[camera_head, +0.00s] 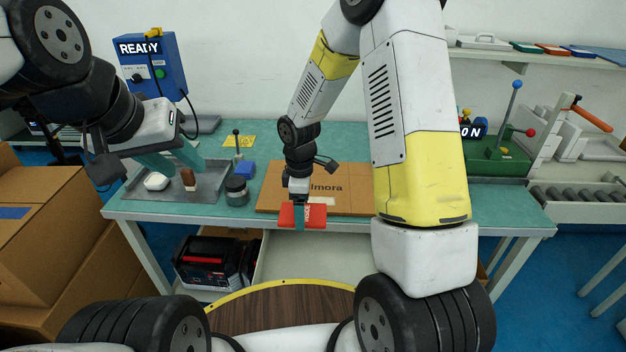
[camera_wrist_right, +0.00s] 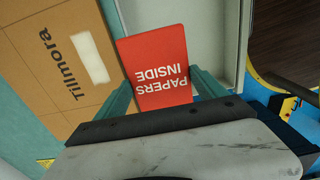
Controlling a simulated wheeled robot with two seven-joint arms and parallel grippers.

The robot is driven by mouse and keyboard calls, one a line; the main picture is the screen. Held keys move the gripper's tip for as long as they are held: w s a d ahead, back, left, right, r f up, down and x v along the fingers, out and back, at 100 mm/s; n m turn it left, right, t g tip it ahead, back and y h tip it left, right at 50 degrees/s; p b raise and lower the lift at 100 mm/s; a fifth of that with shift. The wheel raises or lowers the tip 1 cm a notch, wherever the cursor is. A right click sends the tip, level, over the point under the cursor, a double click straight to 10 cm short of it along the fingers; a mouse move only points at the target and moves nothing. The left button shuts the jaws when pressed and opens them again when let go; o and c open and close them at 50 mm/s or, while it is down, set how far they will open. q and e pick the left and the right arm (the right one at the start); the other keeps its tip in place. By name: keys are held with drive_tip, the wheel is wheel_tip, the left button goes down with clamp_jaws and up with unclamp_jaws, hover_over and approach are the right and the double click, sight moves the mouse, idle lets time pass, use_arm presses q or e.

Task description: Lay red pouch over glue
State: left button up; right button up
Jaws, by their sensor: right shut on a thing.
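My right gripper (camera_head: 299,214) is shut on the red pouch (camera_head: 317,215), which reads "PAPERS INSIDE" in the right wrist view (camera_wrist_right: 158,62). The gripper's teal fingers (camera_wrist_right: 163,95) are on either side of the pouch. The pouch is held by the front edge of the flat brown "Tillmora" carton (camera_head: 350,192). A pale rectangular patch (camera_wrist_right: 84,57), which looks like the glue, lies on the carton beside the printed name, left of the pouch in the wrist view. My left gripper (camera_head: 176,162) is open and empty above the grey tray.
The grey tray (camera_head: 205,188) holds a white item and a brown item. An open drawer (camera_head: 300,258) juts out below the bench front. Green bench surface (camera_head: 475,199) is clear at right.

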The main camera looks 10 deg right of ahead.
hover_over(318, 201)
drive_tip(key=shift+f, duration=2.4)
drive_tip(key=shift+f, duration=0.1)
drive_tip(key=o, duration=1.3)
